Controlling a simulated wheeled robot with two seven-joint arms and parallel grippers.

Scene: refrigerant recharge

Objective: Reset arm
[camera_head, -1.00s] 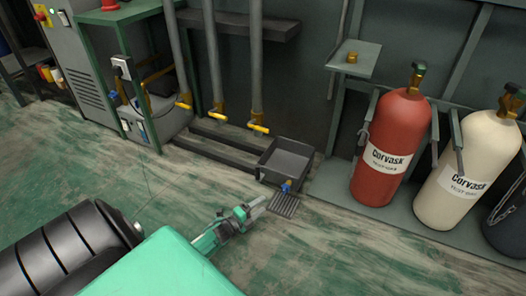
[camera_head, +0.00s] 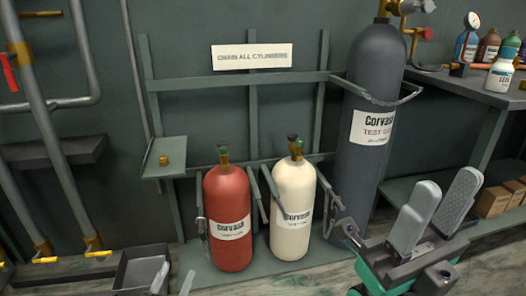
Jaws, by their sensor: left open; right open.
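My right gripper (camera_head: 446,182) is at the lower right, with its two grey fingers spread apart and pointing up. Nothing is between them. It stands in front of the lower right side of the tall dark grey cylinder in the picture. My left gripper (camera_head: 176,270) shows only as two grey fingertips at the bottom edge, apart and empty, beside the black tray (camera_head: 133,270). The rest of the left arm is out of the picture. A red cylinder (camera_head: 227,205) and a cream cylinder (camera_head: 293,190) stand upright in the rack, left of the tall dark grey cylinder (camera_head: 366,90).
A small shelf (camera_head: 164,157) with a brass fitting sits left of the red cylinder. Pipes with yellow valve handles (camera_head: 97,252) run down the left wall. A workbench (camera_head: 492,90) with bottles and a gauge stands at the right, with cardboard boxes (camera_head: 490,202) below.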

